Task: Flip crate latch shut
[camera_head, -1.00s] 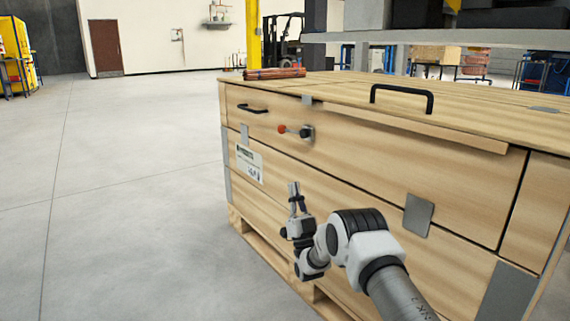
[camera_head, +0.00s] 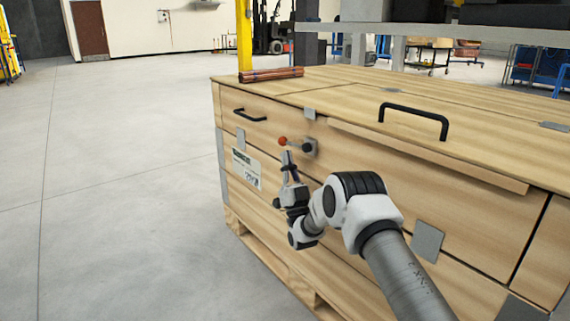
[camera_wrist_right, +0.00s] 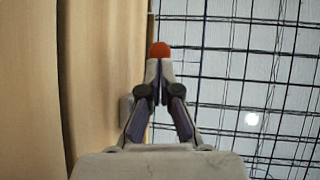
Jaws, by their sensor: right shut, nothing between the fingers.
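A large wooden crate (camera_head: 400,190) fills the right of the head view. Its latch (camera_head: 307,147) is on the front face, with a dark lever ending in a red knob (camera_head: 283,141) that points left. My right gripper (camera_head: 287,155) is shut and empty, its fingertips just below the knob and pointing up. In the right wrist view the red knob (camera_wrist_right: 160,50) shows right at the tips of the shut fingers (camera_wrist_right: 158,66). I cannot tell whether they touch. The lever is hidden there behind the fingers. My left gripper is not in view.
A bundle of copper tubes (camera_head: 271,74) lies on the crate's lid near the far left corner. Black handles stand on the lid (camera_head: 413,117) and the front face (camera_head: 249,116). The floor left of the crate is clear.

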